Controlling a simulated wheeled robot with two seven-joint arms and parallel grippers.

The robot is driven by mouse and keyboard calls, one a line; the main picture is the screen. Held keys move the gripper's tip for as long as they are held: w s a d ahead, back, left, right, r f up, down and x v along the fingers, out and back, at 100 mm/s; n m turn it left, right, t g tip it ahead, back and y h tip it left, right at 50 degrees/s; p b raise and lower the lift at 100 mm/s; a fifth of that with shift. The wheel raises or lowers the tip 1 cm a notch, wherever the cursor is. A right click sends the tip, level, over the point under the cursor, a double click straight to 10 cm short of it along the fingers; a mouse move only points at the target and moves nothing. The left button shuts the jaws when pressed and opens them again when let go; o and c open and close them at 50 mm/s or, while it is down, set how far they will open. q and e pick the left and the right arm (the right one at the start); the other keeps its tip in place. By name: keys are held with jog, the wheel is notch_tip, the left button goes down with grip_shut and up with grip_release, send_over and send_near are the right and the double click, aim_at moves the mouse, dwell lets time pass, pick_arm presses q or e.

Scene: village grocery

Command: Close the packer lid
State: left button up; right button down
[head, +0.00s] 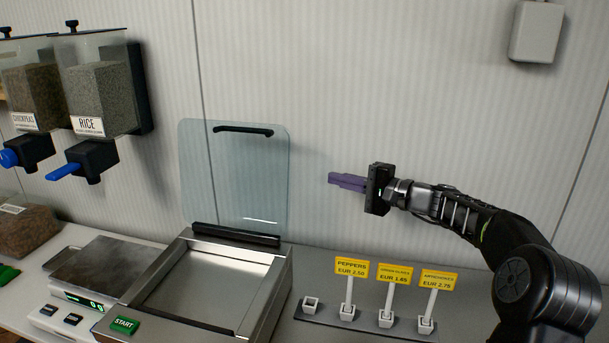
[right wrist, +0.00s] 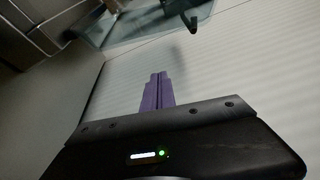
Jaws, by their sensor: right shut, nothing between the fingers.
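The packer (head: 279,301) is a steel box with a shallow open well and a green START button (head: 124,324) at its front left. Its clear lid (head: 236,175) stands upright, hinged at the back edge, with a black handle (head: 243,130) along its top. The lid also shows in the right wrist view (right wrist: 130,28). My right gripper (head: 334,179) has purple fingers, is shut and empty, and points left. It is in the air to the right of the lid, apart from it. In the right wrist view its fingers (right wrist: 155,91) lie together. My left gripper is not in view.
A scale (head: 98,270) stands left of the packer. A rail (head: 372,326) with yellow price signs (head: 395,276) stands to its right, below my right arm. CHICKPEAS and RICE dispensers (head: 100,95) hang on the wall at left. The air above the well is clear.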

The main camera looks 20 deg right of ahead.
jog(key=w+a+p, duration=0.4)
jog(key=a+p, duration=0.1)
jog(key=a, duration=0.3)
jog(key=shift+w, duration=0.4)
dwell(0.4)
